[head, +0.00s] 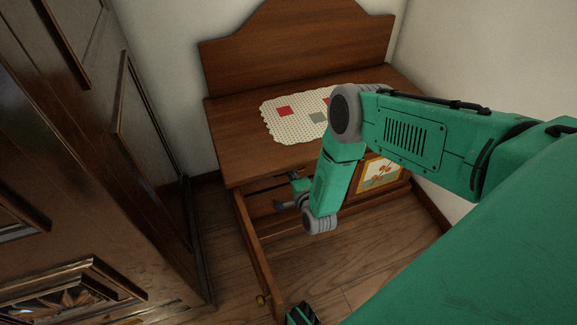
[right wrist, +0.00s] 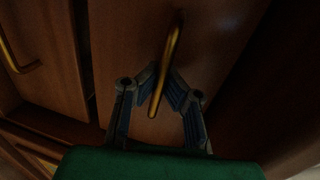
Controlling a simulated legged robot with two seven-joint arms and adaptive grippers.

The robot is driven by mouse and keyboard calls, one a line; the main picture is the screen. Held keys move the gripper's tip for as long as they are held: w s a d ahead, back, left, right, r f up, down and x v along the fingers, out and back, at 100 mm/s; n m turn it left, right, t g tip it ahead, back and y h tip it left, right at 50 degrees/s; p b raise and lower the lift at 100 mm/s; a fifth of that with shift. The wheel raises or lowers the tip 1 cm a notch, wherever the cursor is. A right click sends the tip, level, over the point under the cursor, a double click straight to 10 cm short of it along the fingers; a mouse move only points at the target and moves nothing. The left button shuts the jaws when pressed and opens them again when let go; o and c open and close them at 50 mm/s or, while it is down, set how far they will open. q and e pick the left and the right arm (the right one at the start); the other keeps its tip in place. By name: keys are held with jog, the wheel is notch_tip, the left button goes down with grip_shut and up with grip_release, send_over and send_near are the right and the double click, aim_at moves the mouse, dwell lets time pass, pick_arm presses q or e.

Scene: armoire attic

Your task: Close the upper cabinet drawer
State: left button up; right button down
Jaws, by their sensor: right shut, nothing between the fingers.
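The wooden cabinet (head: 222,150) stands against the wall in the head view. Just under its top, the upper drawer area (head: 265,184) shows as a dark strip, partly hidden by my right arm; I cannot tell how far it stands out. My right gripper (head: 282,206) is low in front of the cabinet. In the right wrist view my right gripper (right wrist: 162,75) is shut and empty, its fingers close to a brass bar handle (right wrist: 172,45) on a wooden front (right wrist: 125,45). Contact with the handle is unclear.
A wooden panel with a brass knob (head: 262,300) juts out from the cabinet's left front. A dark carved armoire (head: 90,190) stands at the left. A patterned cloth (head: 285,122) lies on the cabinet top. Bare floor (head: 320,265) shows in front. A second handle (right wrist: 18,62) is at left.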

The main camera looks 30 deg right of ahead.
jog(key=c, duration=2.3)
grip_release()
jog(key=shift+f, duration=0.2)
jog(key=o, duration=0.7)
jog(key=shift+f, duration=0.15)
jog(key=shift+c, duration=0.2)
jog(key=shift+r, duration=0.25)
pick_arm(q)
jog(key=shift+w, duration=0.2)
pick_arm(e)
jog(key=v, duration=1.2)
jog(key=shift+f, duration=0.1)
